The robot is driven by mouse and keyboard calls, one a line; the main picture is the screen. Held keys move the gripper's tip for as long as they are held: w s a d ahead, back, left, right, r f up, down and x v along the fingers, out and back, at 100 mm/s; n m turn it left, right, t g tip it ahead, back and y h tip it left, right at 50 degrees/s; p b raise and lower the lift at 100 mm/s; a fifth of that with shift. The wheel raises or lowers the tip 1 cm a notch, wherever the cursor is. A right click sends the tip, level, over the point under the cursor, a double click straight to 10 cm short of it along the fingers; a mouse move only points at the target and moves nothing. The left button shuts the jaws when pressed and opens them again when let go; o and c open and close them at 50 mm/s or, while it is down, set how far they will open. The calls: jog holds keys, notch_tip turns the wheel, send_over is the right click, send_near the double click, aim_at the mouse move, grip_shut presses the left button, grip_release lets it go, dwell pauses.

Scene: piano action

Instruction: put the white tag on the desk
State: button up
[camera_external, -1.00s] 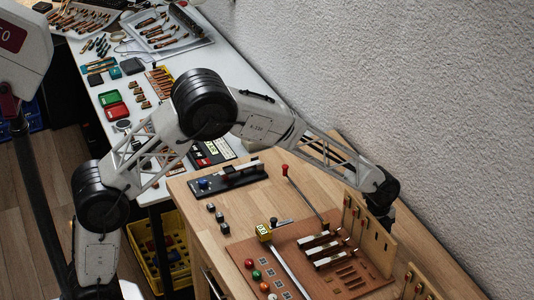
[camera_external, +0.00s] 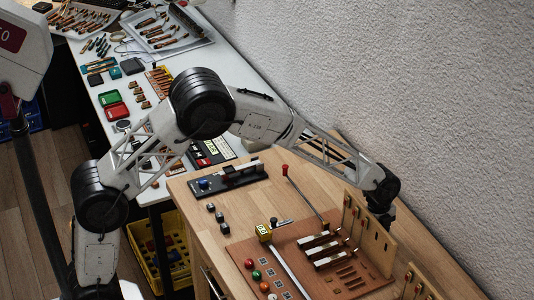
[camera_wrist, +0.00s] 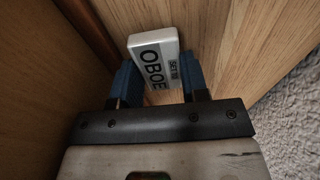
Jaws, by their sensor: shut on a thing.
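The white tag (camera_wrist: 155,58), with black lettering that reads OBOE, sits between the two blue fingers of my gripper (camera_wrist: 158,82) in the wrist view. My gripper is shut on it. Bare wood of the desk (camera_wrist: 215,35) shows behind the tag; I cannot tell whether the tag touches it. In the external view, my wrist is at the right side of the wooden desk (camera_external: 190,205), behind an upright wooden rack (camera_external: 368,235). The rack hides my fingers and the tag there.
A brown board (camera_external: 305,268) with piano-action parts, coloured balls and a red-knobbed rod (camera_external: 302,193) lies left of the rack. A textured wall (camera_external: 430,110) rises close on the right. A white table (camera_external: 95,80) with tools and trays stands behind. Clear wood lies between wall and rack.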

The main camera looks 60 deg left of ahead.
notch_tip(320, 180, up, 17)
dwell(0.6)
jog(key=shift+r, duration=0.15)
dwell(0.9)
